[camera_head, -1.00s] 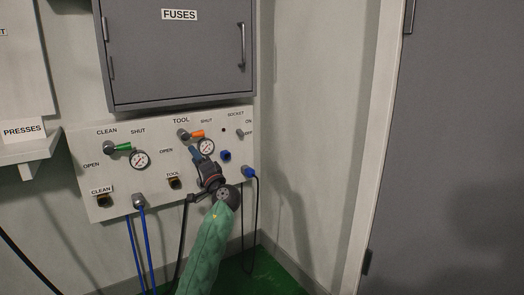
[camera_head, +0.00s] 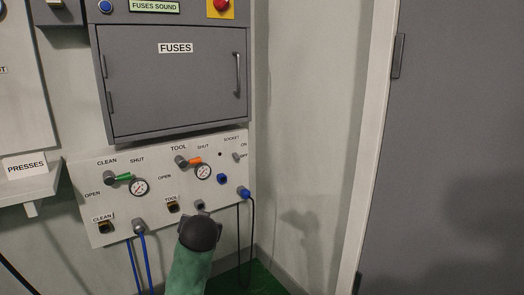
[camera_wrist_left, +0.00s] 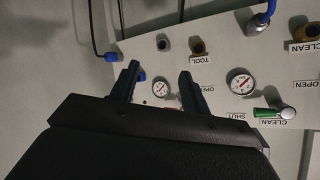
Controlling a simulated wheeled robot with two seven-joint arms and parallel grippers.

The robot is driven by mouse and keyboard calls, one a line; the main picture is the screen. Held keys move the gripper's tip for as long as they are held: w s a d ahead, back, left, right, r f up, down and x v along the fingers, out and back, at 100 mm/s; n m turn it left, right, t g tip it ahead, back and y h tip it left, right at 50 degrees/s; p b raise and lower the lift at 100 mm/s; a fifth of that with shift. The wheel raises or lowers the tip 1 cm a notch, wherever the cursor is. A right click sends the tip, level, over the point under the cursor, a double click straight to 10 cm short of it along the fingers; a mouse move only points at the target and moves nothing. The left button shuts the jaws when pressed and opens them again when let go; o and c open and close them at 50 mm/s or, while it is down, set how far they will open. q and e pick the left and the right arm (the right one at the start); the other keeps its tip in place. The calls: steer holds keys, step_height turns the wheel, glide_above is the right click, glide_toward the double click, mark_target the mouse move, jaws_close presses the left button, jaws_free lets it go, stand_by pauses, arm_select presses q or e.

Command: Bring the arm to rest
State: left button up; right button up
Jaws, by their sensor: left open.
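My left arm, in a green sleeve (camera_head: 190,272), rises from the bottom of the head view to just below the wall panel (camera_head: 125,222). The panel's gauge and fittings show beyond and between the fingers. Whether the fingertips touch the panel cannot be told, but they look apart from it. My right gripper is not in view.
The panel carries a green-handled valve (camera_head: 121,179), an orange-handled valve (camera_head: 191,161), gauges and a blue plug (camera_head: 243,193) with a black cord. A grey fuse cabinet (camera_head: 170,90) hangs above. A shelf (camera_head: 30,187) is at left, a grey door (camera_head: 455,150) at right.

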arm_select(q)
steer(key=s+d+r+g+h+p, duration=0.1)
steer(key=s+g+p, duration=0.2)
steer(key=s+p, duration=0.9)
steer(key=s+d+r+g+h+p, duration=0.1)
steer(key=s+r+g+h+p, duration=0.1)
steer(key=s+p, duration=1)
steer(key=s+d+r+m+g+h+p, duration=0.1)
steer(key=s+g+p, duration=0.3)
steer(key=s+p, duration=0.9)
steer(key=s+d+r, duration=0.1)
steer(key=s, duration=0.8)
steer(key=shift+h, duration=0.4)
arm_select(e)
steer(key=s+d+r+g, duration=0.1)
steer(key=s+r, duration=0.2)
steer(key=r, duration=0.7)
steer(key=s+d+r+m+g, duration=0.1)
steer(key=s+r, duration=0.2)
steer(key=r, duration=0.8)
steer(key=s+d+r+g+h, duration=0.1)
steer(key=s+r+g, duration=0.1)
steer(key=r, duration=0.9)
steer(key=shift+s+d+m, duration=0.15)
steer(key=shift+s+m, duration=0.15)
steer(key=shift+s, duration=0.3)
